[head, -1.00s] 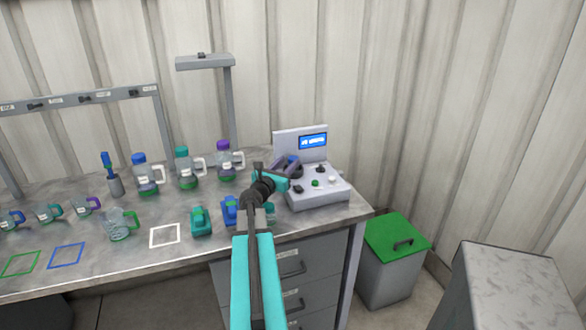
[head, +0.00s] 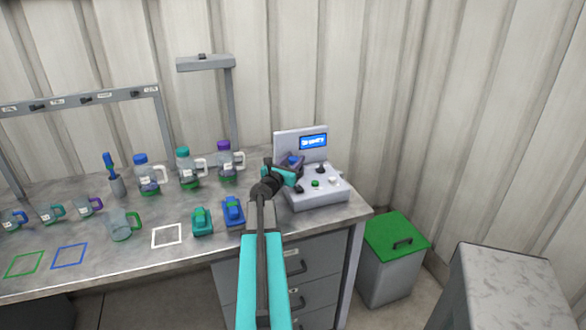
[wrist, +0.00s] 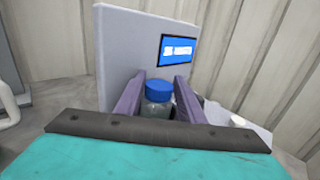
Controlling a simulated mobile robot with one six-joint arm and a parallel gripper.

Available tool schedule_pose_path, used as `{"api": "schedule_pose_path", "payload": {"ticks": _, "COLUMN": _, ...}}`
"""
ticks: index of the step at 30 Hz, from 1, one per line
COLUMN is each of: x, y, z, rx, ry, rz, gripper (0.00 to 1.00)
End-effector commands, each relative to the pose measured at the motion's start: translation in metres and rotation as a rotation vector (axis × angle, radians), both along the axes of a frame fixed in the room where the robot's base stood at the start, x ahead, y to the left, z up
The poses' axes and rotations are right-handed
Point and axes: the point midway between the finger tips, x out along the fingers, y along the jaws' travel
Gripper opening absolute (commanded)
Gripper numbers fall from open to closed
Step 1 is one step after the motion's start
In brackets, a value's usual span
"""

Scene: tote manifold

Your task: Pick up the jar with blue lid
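The jar with blue lid (wrist: 157,92) shows in the wrist view between the two purple fingers of my gripper (wrist: 160,97). Its lid is round and blue, its body clear, and its lower part is hidden. The fingers stand apart, one on each side of the jar. A narrow gap seems to show at its right side, and I see no firm grip on it. In the head view my gripper (head: 290,163) is over the right part of the bench, in front of the grey console, with a bit of blue between the fingers.
The grey console (head: 320,197) with a lit screen stands close behind and right of my gripper. Teal (head: 202,221) and blue (head: 233,211) objects lie left of my arm. Several handled jugs stand further left on the bench (head: 110,268). A green-lidded bin (head: 397,240) is right.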

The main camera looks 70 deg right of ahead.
Motion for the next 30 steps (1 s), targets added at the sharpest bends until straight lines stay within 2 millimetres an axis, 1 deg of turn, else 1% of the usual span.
{"api": "schedule_pose_path", "payload": {"ticks": 12, "x": -0.0006, "y": 0.0001, "z": 0.0, "rx": 0.0, "ry": 0.0, "rz": -0.001, "gripper": 0.35}}
{"api": "schedule_pose_path", "payload": {"ticks": 13, "x": -0.0007, "y": 0.0001, "z": 0.0, "rx": 0.0, "ry": 0.0, "rz": -0.001, "gripper": 0.34}}
{"api": "schedule_pose_path", "payload": {"ticks": 15, "x": -0.0007, "y": 0.0, "z": 0.0, "rx": 0.0, "ry": 0.0, "rz": -0.001, "gripper": 0.22}}
{"api": "schedule_pose_path", "payload": {"ticks": 18, "x": -0.0008, "y": 0.0, "z": 0.0, "rx": 0.0, "ry": 0.0, "rz": -0.001, "gripper": 0.07}}
{"api": "schedule_pose_path", "payload": {"ticks": 26, "x": -0.001, "y": 0.0, "z": 0.0007, "rx": 0.0, "ry": 0.0, "rz": -0.001, "gripper": 0.07}}
{"api": "schedule_pose_path", "payload": {"ticks": 30, "x": -0.0004, "y": 0.0002, "z": 0.0044, "rx": 0.0, "ry": 0.0, "rz": 0.0, "gripper": 0.07}}
